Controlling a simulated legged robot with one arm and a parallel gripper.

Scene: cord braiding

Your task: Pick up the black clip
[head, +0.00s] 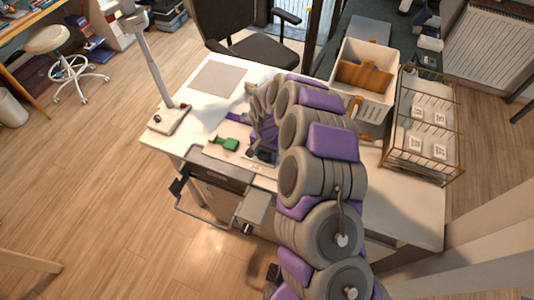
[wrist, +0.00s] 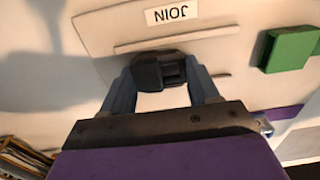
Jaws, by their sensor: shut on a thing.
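The black clip (wrist: 160,70) is between the two fingertips of my gripper (wrist: 163,78) in the wrist view. The fingers touch it on both sides and are shut on it. It is at the white board (wrist: 222,60) with the upside-down label JOIN (wrist: 171,13); I cannot tell whether it touches the board. In the head view the black clip (head: 264,156) is a small dark shape at the end of my arm. My arm hides part of the area around it.
A green clip (head: 224,143) lies left of my gripper in the head view; it also shows at the right in the wrist view (wrist: 290,49). A lamp stand (head: 160,75), a white bin (head: 364,75) and a wire rack (head: 423,125) stand on the white desk (head: 410,205).

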